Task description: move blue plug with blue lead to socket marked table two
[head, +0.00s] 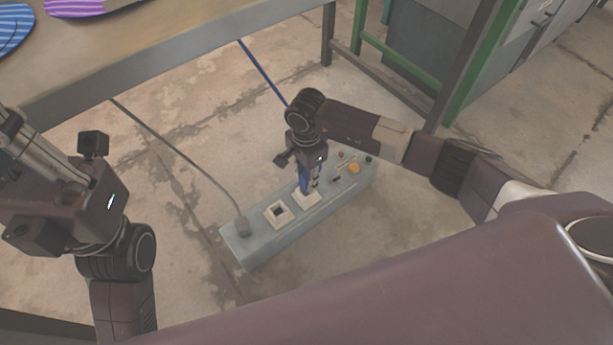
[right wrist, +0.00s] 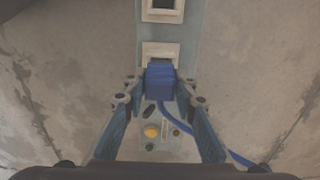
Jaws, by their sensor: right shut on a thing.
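A pale blue-grey socket box (head: 262,240) lies on the floor. My right gripper (head: 306,182) is over its middle, shut on the blue plug (right wrist: 160,82). The plug is at a white-framed socket (head: 308,199); I cannot tell how deep it sits. The blue lead (head: 262,72) runs up towards the table and leaves the plug at lower right in the right wrist view (right wrist: 178,118). To the left is an empty white-framed socket (head: 278,214). No socket marking is legible. My left gripper (head: 28,135) is at the left edge, away from the box; its fingers are unclear.
A grey plug (head: 243,228) with a grey lead (head: 180,152) sits at the box's left end. A yellow button (head: 354,168) and small controls are at the right end. A table (head: 170,50) and green-framed machine (head: 430,60) stand behind. Open floor surrounds the box.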

